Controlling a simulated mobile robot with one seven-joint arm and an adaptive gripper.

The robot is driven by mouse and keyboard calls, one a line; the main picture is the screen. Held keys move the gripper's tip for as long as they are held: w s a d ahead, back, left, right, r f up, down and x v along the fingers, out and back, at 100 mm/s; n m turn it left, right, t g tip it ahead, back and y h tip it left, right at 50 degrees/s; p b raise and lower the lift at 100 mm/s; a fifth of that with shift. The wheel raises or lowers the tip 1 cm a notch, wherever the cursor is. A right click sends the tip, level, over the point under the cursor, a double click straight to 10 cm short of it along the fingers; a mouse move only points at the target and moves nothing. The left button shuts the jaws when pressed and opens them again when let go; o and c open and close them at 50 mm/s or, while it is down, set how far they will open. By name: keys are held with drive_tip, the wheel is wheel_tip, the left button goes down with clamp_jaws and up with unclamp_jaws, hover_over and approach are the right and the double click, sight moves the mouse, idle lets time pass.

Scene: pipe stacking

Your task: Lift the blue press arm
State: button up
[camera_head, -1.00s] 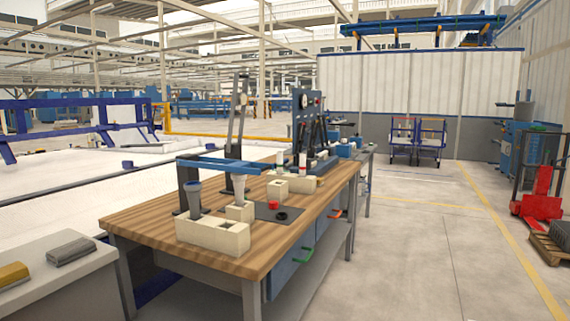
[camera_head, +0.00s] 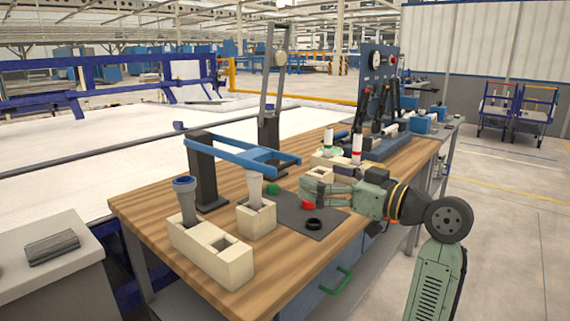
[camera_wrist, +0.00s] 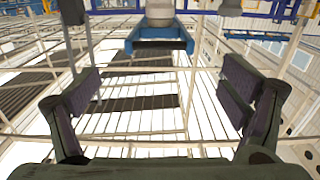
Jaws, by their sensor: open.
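The blue press arm (camera_head: 245,154) is a flat bar with a forked frame at its right end. It runs from a black post (camera_head: 204,172) over the wooden table, above a pale pipe (camera_head: 254,188) standing in a beige block (camera_head: 256,218). My green gripper (camera_head: 314,188) is right of the fork and slightly lower, apart from it. In the wrist view, the two dark finger pads of my gripper (camera_wrist: 167,92) are wide apart with nothing between them. The end of the blue press arm (camera_wrist: 160,42) shows beyond them at the top centre.
A longer beige block (camera_head: 212,262) holds a blue-topped pipe (camera_head: 187,205) at the front left. A dark mat (camera_head: 312,218) carries a black ring, with red and green pieces nearby. White bottles and a gauge panel (camera_head: 379,75) stand behind my gripper.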

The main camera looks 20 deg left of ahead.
sight(287, 166)
drive_tip(key=p+x, duration=0.2)
drive_tip(key=x, duration=0.6)
drive_tip(key=shift+w+a, duration=0.15)
drive_tip(key=shift+a, duration=0.25)
drive_tip(key=shift+w+a, duration=0.3)
drive_tip(key=shift+a, duration=0.35)
drive_tip(key=shift+c, duration=0.2)
